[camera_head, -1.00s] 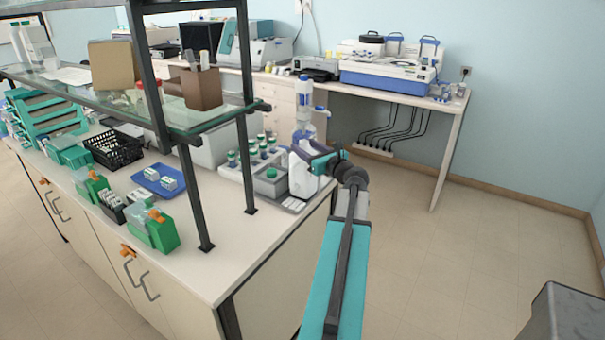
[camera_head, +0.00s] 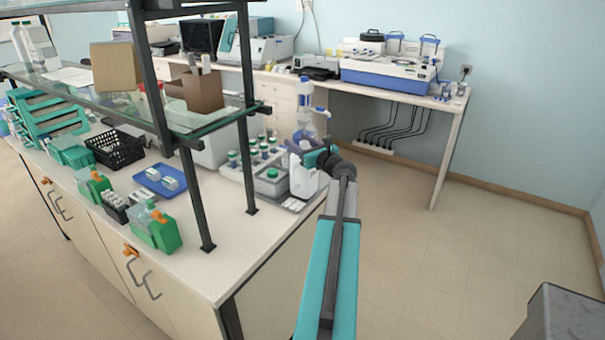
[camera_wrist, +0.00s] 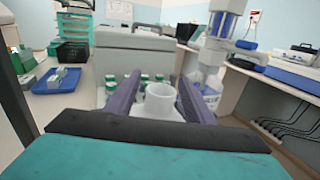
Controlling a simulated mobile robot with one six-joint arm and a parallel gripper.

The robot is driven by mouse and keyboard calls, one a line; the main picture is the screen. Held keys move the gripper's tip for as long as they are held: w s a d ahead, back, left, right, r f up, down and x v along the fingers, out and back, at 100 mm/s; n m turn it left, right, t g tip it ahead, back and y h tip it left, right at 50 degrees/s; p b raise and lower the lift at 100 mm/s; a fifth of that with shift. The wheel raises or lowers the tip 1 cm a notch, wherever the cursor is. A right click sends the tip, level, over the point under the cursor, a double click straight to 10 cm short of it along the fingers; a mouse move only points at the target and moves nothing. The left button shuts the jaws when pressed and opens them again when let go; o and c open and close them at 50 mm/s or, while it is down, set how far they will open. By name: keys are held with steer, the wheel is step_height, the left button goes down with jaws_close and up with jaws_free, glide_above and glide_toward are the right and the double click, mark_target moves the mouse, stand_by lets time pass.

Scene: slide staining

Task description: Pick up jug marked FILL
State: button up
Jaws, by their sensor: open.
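A white jug (camera_head: 303,182) stands at the right end of the bench, partly covered by my arm in the head view; I cannot read a marking on it. In the wrist view, a white round neck or mouth (camera_wrist: 160,102), apparently the jug's, shows between my two fingers. My gripper (camera_wrist: 158,92) is open, one finger on each side of that white part, with gaps beside it. In the head view my gripper (camera_head: 312,158) is at the jug's top; contact cannot be told.
A blue-and-white dispenser bottle (camera_head: 305,92) rises behind the jug. A green-topped container (camera_head: 271,182) and several green-capped bottles (camera_head: 233,160) stand to its left. A dark shelf post (camera_head: 247,150) rises further left. Open floor lies right of the bench.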

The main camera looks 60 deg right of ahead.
stand_by(0.4)
jaws_close()
steer(key=shift+r, duration=0.35)
stand_by(0.4)
steer(key=shift+r+b, duration=0.5)
steer(key=shift+r, duration=0.8)
steer(key=shift+s+r, duration=0.15)
steer(key=shift+s, duration=0.1)
steer(key=s+r+b, duration=0.1)
steer(key=s+b, duration=0.2)
steer(key=s, duration=1.2)
steer(key=shift+s+d+r, duration=0.2)
steer(key=shift+d, duration=0.25)
steer(key=shift+s, duration=0.1)
